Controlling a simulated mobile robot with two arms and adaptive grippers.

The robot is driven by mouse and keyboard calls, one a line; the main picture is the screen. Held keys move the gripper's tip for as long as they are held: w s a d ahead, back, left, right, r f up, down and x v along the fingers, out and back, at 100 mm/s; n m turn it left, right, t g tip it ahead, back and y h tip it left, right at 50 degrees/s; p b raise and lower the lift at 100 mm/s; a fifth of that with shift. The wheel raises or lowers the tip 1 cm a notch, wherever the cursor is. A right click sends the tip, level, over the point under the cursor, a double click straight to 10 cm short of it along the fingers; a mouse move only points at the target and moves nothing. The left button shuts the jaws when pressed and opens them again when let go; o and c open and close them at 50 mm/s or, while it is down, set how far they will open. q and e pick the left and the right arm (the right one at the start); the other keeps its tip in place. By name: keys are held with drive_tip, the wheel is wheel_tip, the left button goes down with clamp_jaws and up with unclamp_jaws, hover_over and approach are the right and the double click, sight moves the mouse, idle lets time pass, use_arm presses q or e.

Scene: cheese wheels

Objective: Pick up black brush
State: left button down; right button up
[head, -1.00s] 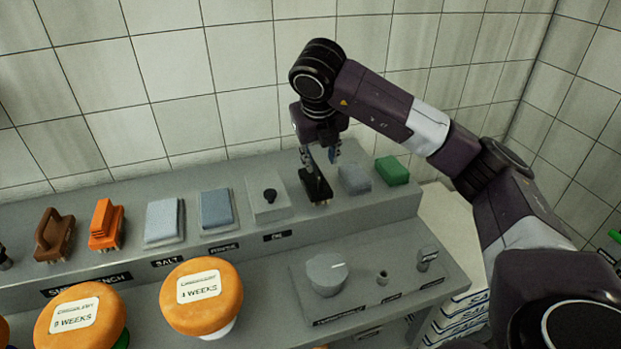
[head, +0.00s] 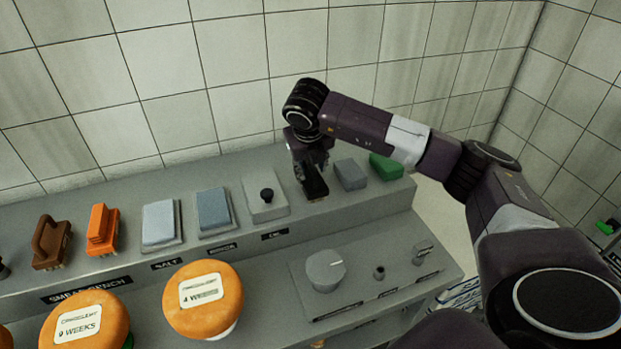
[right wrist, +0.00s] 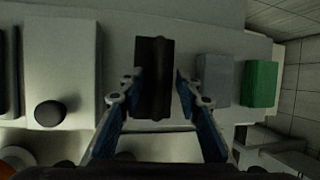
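The black brush (head: 315,188) stands on the raised shelf of the bench, between the box with a black knob and a grey block. My right gripper (head: 308,172) is directly over it, and the arm hides part of the brush. In the right wrist view the black brush (right wrist: 154,78) lies between the two spread fingers of my right gripper (right wrist: 153,88). The left finger is close to the brush's side, and a gap shows at the right finger. My left gripper is not in view.
The box with the black knob (head: 265,198) is on the left of the brush. A grey block (head: 350,174) and a green block (head: 386,165) are close on the right. Orange cheese wheels (head: 203,300) stand on the lower ledge beside a grey dial (head: 325,270). A tiled wall rises behind.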

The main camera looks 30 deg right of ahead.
drive_tip(key=shift+c, duration=1.1)
clamp_jaws()
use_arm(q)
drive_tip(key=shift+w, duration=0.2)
use_arm(e)
drive_tip(key=shift+r, duration=0.1)
